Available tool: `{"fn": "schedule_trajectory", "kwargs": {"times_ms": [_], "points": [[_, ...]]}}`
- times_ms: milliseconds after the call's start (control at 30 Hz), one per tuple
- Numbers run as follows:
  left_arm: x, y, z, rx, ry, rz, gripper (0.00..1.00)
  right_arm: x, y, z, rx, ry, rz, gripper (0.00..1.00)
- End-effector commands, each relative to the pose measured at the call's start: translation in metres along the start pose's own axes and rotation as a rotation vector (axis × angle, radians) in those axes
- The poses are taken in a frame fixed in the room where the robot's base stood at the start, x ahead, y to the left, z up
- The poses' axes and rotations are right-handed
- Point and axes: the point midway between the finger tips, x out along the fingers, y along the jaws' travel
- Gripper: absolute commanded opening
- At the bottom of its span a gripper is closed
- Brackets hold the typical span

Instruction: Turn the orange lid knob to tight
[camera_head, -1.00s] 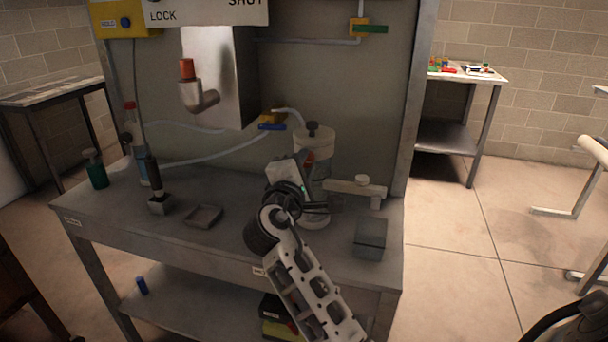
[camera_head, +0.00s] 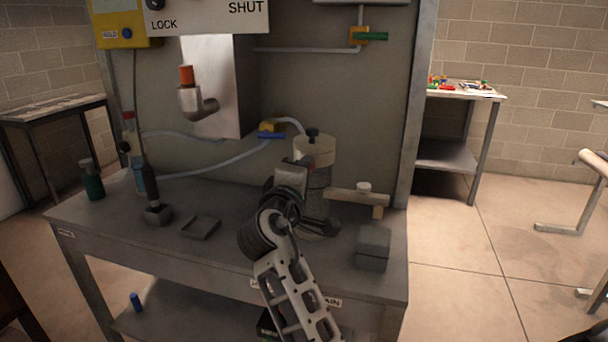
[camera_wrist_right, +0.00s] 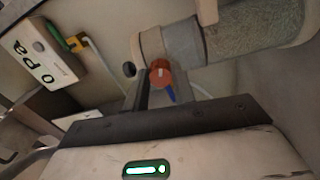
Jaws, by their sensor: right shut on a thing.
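A clear canister with a beige lid (camera_head: 315,150) and a black top knob stands on the bench. In the right wrist view its mesh-like body (camera_wrist_right: 250,45) lies sideways across the top. An orange knob (camera_wrist_right: 160,72) with a blue pointer sits beside the canister's lid end. My right gripper (camera_wrist_right: 157,88) is shut on this orange knob; its fingers partly hide it. In the head view my right gripper (camera_head: 300,170) is against the canister's left front, and the knob is mostly hidden there. My left gripper is not in view.
A grey block (camera_head: 373,247) and a beige bar (camera_head: 357,198) are right of the canister. A shallow tray (camera_head: 200,227) and bottles (camera_head: 92,180) stand left. Bench space between tray and arm is clear.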

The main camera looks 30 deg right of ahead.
Motion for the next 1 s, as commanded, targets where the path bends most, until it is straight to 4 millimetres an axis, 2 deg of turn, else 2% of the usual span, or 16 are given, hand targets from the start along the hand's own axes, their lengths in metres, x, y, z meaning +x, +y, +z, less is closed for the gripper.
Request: {"fn": "schedule_trajectory", "kwargs": {"times_ms": [233,267,300,333,833,1000], "points": [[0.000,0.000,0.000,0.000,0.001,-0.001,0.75,0.000,0.000,0.000,0.000,0.000,0.000,0.03],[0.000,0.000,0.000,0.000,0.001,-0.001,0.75,0.000,0.000,0.000,0.000,0.000,0.000,0.31],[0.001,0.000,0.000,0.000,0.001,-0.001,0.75,0.000,0.000,0.000,0.000,0.001,0.000,0.42],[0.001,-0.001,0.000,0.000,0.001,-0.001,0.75,0.000,0.000,0.000,0.000,0.000,0.000,0.47],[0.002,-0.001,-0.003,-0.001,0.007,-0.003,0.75,0.000,0.001,0.000,-0.008,0.000,0.000,0.47],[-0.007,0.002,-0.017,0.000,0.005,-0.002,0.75,0.001,0.006,0.000,-0.135,0.004,0.001,0.47]]}}
